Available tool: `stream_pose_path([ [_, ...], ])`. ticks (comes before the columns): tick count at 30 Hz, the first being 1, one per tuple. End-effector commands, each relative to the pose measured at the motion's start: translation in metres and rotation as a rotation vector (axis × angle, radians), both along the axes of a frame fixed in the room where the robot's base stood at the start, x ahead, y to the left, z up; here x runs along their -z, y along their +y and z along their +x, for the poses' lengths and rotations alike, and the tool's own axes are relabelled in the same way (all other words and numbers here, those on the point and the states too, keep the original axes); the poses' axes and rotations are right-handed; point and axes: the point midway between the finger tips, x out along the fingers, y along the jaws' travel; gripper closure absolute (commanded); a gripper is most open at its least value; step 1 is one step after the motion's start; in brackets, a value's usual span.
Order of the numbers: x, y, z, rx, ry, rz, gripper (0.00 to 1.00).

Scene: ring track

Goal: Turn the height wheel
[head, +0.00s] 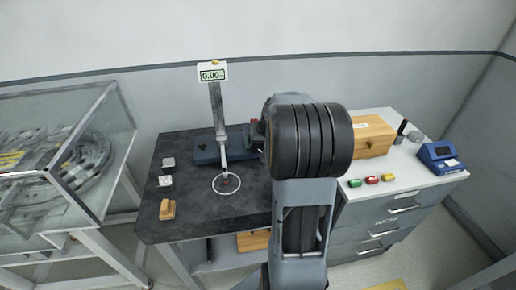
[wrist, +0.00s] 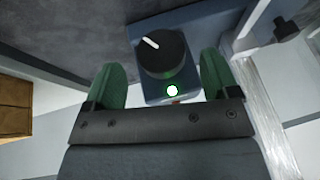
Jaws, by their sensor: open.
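In the wrist view a round black knob (wrist: 163,54) with a white pointer line sits on a blue-grey block (wrist: 150,92). It looks like the height wheel. My gripper (wrist: 162,72) is open, its two green fingers on either side of the knob's near part. I cannot tell whether they touch it. A white dot ringed in green (wrist: 172,91) shows on the block. In the head view a height stand with a pale column (head: 216,110) carries a display (head: 212,75) reading about 0.00. My arm hides the knob and my gripper there.
The dark bench (head: 190,215) holds small white blocks (head: 166,182) and a tan block (head: 168,209). A glass case (head: 75,160) stands left. A white cabinet (head: 400,180) on the right bears a wooden box (head: 372,139), a blue device (head: 440,156) and colored blocks (head: 371,180).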

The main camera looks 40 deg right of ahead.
Motion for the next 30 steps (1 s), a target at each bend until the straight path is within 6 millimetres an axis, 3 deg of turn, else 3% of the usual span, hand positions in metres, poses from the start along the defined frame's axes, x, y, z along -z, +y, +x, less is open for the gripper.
stream_pose_path([
  [9,0.033,0.000,0.015,-0.001,0.000,0.000,0.19],
  [22,0.038,-0.001,0.018,0.000,-0.001,0.000,0.19],
  [30,0.038,-0.001,0.018,0.000,-0.001,0.000,0.44],
])
